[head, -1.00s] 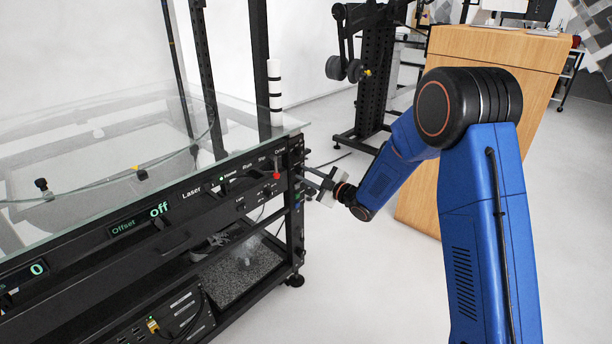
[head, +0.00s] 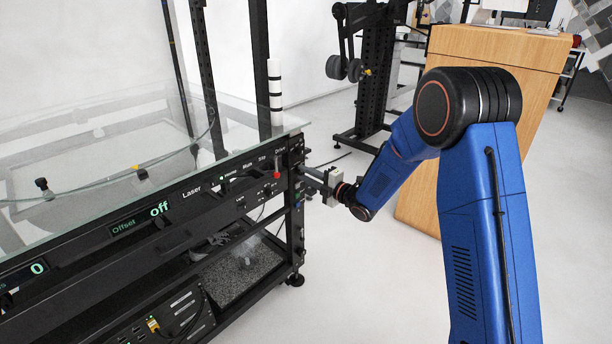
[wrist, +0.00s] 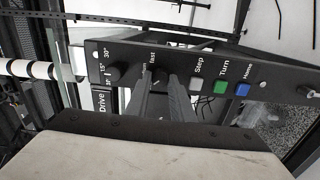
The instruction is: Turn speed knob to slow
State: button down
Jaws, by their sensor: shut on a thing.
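In the wrist view, the dark speed knob (wrist: 159,76) sits on the black drive panel (wrist: 120,52), below a small label that appears to read Fast. My gripper (wrist: 162,82) is shut on this knob, with one finger on either side of it. The fingers hide much of the knob and the label beside it, so I cannot tell where its pointer stands. In the head view, my gripper (head: 308,174) reaches the right end face of the turntable rack, and the knob is too small to make out.
Another knob (wrist: 118,72) with angle marks is left of the fingers. Step (wrist: 196,84), Turn (wrist: 220,87) and Home (wrist: 242,90) buttons are to the right. A glass top (head: 100,200) covers the rack. A wooden cabinet (head: 490,80) stands behind my arm; open floor lies between.

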jog(key=shift+f+n, duration=0.1)
jog(key=shift+n, duration=0.2)
jog(key=c, duration=1.6)
grip_release()
jog(key=shift+o, duration=0.2)
jog(key=v, duration=1.7)
jog(key=shift+s+d, duration=0.2)
